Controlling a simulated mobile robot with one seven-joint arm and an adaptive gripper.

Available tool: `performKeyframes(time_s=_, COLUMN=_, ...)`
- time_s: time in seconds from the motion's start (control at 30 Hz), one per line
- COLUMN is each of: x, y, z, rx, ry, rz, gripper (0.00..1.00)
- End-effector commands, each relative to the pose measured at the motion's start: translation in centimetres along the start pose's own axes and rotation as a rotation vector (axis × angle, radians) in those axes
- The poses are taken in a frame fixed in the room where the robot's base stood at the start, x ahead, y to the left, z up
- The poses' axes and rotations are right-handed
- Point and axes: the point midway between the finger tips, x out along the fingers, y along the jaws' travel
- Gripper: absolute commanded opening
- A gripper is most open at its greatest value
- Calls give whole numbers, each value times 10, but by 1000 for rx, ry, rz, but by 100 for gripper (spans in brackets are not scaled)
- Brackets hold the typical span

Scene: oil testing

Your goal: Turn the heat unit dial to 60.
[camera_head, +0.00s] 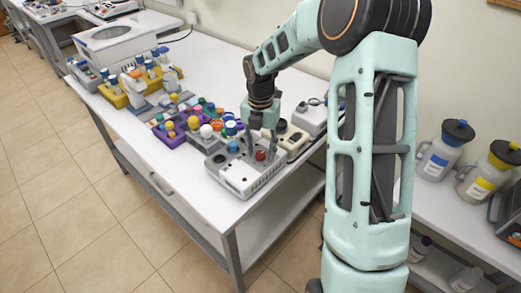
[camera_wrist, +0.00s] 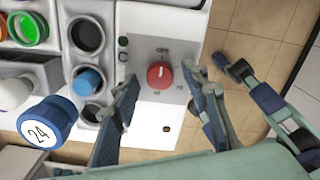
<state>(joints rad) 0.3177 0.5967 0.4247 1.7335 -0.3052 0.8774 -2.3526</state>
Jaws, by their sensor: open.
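The heat unit (camera_head: 237,176) is a white box near the front edge of the table, with round wells on its left side in the wrist view (camera_wrist: 154,113). Its red dial (camera_wrist: 160,75) sits on the top panel with markings around it, too small to read surely; a white pointer line shows on the dial. The dial also shows in the head view (camera_head: 260,155). My gripper (camera_wrist: 165,92) is open, with one finger on each side of the dial in the wrist view. I cannot tell whether either finger touches it. In the head view my gripper (camera_head: 262,135) hangs just above the unit.
A blue-capped vial marked 24 (camera_wrist: 47,122) stands left of my gripper, near the wells. A blue-topped vial (camera_wrist: 88,80) sits in one well. A purple rack (camera_head: 172,138) with coloured caps and a beige device (camera_head: 294,141) stand close by. The floor lies beyond the table edge.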

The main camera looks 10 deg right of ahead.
Motion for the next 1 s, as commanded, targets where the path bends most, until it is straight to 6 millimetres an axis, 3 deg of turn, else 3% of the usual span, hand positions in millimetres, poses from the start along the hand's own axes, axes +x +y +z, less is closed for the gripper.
performKeyframes(time_s=0.27, x=2, y=0, z=0, rx=0, ry=0, rz=0, gripper=42)
performKeyframes(time_s=0.67, x=1, y=0, z=0, rx=0, ry=0, rz=0, gripper=0)
performKeyframes(time_s=1.0, x=1, y=0, z=0, rx=53, ry=0, rz=0, gripper=0)
